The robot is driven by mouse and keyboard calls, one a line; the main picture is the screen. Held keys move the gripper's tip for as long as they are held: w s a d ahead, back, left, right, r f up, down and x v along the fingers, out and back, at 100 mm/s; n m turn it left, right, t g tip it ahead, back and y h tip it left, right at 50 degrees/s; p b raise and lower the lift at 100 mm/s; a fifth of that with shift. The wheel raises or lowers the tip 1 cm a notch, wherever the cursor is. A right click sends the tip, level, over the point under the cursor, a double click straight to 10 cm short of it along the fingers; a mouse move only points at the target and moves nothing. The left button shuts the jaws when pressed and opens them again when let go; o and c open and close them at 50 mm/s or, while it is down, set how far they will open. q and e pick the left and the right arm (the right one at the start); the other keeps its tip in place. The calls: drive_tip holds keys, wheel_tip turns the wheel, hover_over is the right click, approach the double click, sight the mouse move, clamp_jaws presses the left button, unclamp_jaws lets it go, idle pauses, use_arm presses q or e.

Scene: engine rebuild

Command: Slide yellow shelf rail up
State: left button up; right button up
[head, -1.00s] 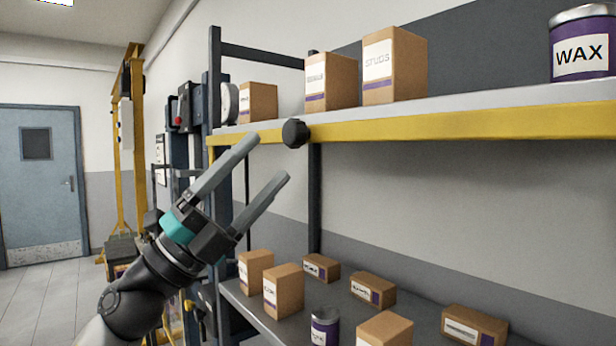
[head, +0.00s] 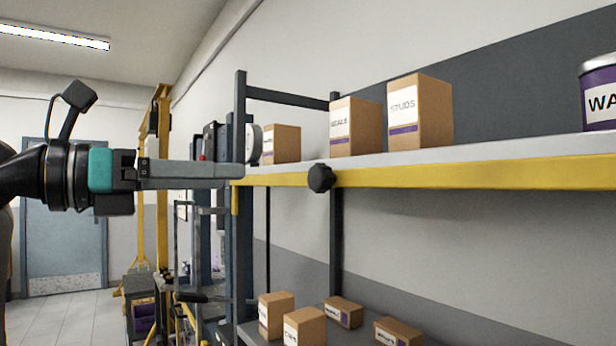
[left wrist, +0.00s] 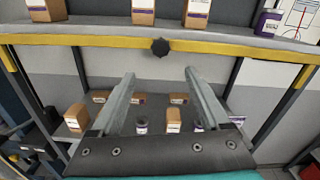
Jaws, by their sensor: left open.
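The yellow shelf rail (head: 450,175) runs along the front edge of the upper shelf, with a black round knob (head: 320,178) on its front. The rail (left wrist: 100,41) also crosses the upper part of the left wrist view, with the knob (left wrist: 160,47) near the middle. My left gripper (head: 240,172) points level to the right, its tips near the rail's left end in the picture; I cannot tell the depth between them. In the left wrist view my left gripper (left wrist: 160,74) is open and empty, its fingertips below the rail and either side of the knob. My right gripper is out of view.
Boxes (head: 420,110) and a purple WAX can (head: 600,95) stand on the upper shelf. Several small boxes (head: 305,326) stand on the lower shelf. A dark upright post (head: 240,240) stands at the shelf's left end. Open space lies between the shelves.

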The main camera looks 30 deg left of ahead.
sight(314, 179)
use_arm(q)
drive_tip(key=p+x, duration=0.5)
drive_tip(key=x, duration=0.7)
drive_tip(key=shift+w+d+r+p, duration=0.15)
drive_tip(key=shift+w+d+p, duration=0.05)
drive_tip(key=shift+w+p, duration=0.15)
drive_tip(key=shift+w+d+p, duration=0.3)
drive_tip(key=shift+w, duration=0.35)
drive_tip(key=shift+c, duration=0.2)
clamp_jaws()
